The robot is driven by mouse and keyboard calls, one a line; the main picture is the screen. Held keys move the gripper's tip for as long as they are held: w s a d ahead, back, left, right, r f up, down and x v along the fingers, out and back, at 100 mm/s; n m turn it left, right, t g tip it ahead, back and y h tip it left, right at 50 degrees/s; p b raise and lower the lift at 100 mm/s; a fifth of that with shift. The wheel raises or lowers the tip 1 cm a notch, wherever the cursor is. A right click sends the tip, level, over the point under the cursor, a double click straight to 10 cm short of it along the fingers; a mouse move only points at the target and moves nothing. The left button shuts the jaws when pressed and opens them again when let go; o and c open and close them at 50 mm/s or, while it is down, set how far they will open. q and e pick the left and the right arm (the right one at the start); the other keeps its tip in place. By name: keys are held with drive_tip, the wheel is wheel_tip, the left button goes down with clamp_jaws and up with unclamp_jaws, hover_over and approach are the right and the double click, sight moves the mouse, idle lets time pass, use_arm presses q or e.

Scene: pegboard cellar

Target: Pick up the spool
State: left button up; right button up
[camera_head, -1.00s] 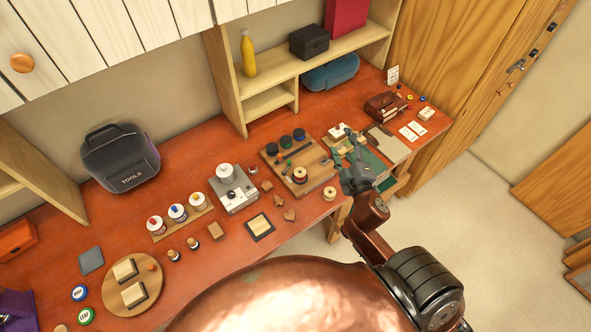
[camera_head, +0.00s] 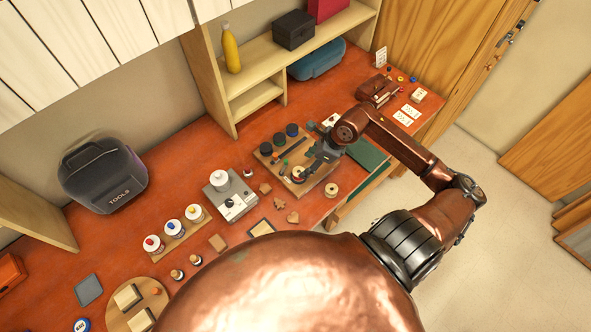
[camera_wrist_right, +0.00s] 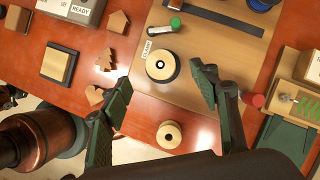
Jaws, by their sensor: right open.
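A spool (camera_wrist_right: 163,67) with a pale top and dark rim stands upright on the wooden board. In the head view this spool is partly hidden by my right gripper (camera_head: 305,168). A second, plain pale wooden spool (camera_head: 331,190) stands on the red-brown bench by the board's edge; it also shows in the wrist view (camera_wrist_right: 169,134). My right gripper (camera_wrist_right: 162,88) is open and empty, its green-padded fingers spread on either side of the board's spool in the picture and apart from it. My left gripper is out of view.
A green mat (camera_head: 367,158) lies at right.

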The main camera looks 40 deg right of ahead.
sight(298, 172)
drive_tip(key=p+x, duration=0.1)
drive_tip(key=x, duration=0.2)
drive_tip(key=shift+f, duration=0.1)
drive_tip(key=p+x, duration=0.1)
drive_tip(key=x, duration=0.2)
drive_tip(key=shift+w+f, duration=0.1)
drive_tip(key=shift+f, duration=0.1)
drive_tip(key=shift+w+a+f, duration=0.15)
drive_tip(key=shift+f, duration=0.45)
drive_tip(key=shift+c, duration=0.5)
drive_tip(key=c, duration=0.9)
drive_tip(key=shift+r, duration=0.1)
